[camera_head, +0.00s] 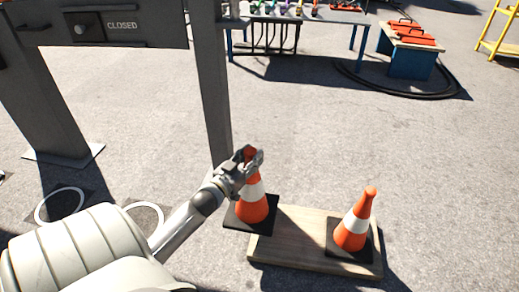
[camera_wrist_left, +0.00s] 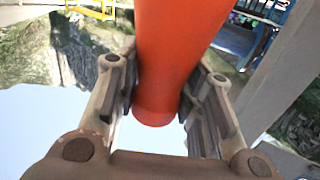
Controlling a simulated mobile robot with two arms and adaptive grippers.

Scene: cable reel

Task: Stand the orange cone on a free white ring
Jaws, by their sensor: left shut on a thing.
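An orange cone with a white band and black base (camera_head: 251,205) is at the left end of a wooden board. My left gripper (camera_head: 247,160) is shut on its top. In the left wrist view the orange cone (camera_wrist_left: 175,60) stands between the two fingers (camera_wrist_left: 155,105). I cannot tell whether its base touches the board. A second orange cone (camera_head: 352,232) stands upright on the board's right end. My right gripper is not in view.
The wooden board (camera_head: 300,228) lies on the pavement. A grey post (camera_head: 213,100) and a panel marked CLOSED (camera_head: 122,26) stand between the cones and the left side. A table (camera_head: 330,17) and a blue box (camera_head: 408,62) with a black cable are at the back. The middle pavement is clear.

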